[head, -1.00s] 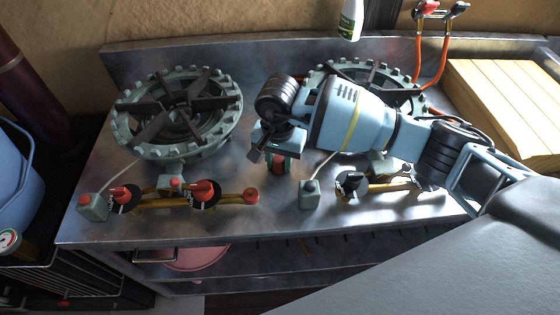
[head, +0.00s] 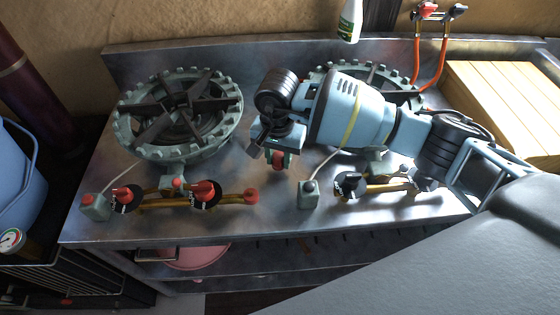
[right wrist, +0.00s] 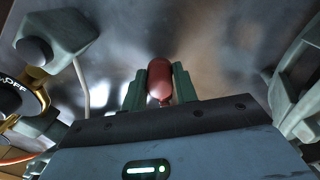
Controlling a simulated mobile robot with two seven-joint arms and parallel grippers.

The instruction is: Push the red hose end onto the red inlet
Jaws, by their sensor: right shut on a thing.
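My right gripper (head: 279,157) is over the front middle of the steel stove top, shut on the red hose end. The red hose end (head: 279,163) shows below the jaws; in the right wrist view it (right wrist: 160,80) is clamped upright between the two green fingers. The red inlet (head: 251,196) is the red tip at the right end of the left brass pipe. It is a little left of and nearer than the held piece, and the two are apart. My left gripper is not in view.
Two green ring burners (head: 178,115) stand at the back, the right one partly hidden by my arm. Red knobs (head: 204,194), a black knob (head: 348,185) and a grey-green igniter box (head: 308,194) line the front edge. Orange hoses (head: 444,62) rise at the back right beside a wooden board (head: 500,95).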

